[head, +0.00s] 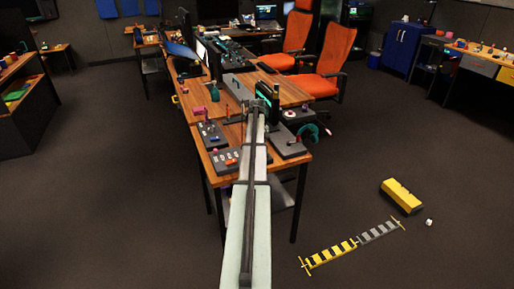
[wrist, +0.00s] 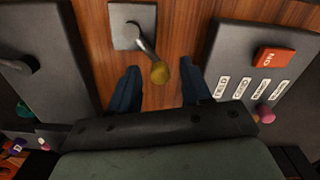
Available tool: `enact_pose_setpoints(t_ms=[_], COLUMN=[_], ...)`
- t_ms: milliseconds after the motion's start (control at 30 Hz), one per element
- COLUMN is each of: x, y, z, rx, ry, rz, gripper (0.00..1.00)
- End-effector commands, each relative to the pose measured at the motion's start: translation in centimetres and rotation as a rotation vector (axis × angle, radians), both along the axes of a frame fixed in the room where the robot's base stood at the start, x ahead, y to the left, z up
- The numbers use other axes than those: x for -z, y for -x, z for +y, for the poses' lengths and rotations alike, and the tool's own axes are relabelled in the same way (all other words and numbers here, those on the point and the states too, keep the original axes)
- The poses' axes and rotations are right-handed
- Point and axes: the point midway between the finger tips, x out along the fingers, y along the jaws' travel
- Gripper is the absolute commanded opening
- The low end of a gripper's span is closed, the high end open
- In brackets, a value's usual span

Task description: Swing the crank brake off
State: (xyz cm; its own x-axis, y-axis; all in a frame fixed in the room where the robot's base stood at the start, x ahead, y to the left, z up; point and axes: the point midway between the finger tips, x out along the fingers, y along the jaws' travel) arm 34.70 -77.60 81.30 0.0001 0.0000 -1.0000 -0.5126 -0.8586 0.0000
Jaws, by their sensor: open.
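In the wrist view, a small grey plate (wrist: 122,28) is set on the wooden tabletop with a bent metal lever ending in an olive-yellow knob (wrist: 160,72). This lever looks like the crank brake, though no label on it is readable. My gripper (wrist: 163,74) is open, its two dark blue fingers apart on either side of the knob. I cannot tell whether either finger touches it. In the head view my arm covers the gripper and the lever.
Another dark panel (wrist: 40,90) stands on the left.

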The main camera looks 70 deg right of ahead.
Motion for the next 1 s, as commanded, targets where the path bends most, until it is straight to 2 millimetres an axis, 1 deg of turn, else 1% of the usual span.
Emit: enact_pose_setpoints(t_ms=[67,567,833,1000], x=[-0.02,-0.04,-0.05,-0.05], y=[0.0,0.0,0.0,0.03], z=[0.0,0.0,-0.09,-0.45], rx=[0.0,0.0,0.014,0.075], ry=[0.0,0.0,0.0,0.0], rz=[0.0,0.0,0.0,0.0], gripper=[0.48,0.0,0.0,0.0])
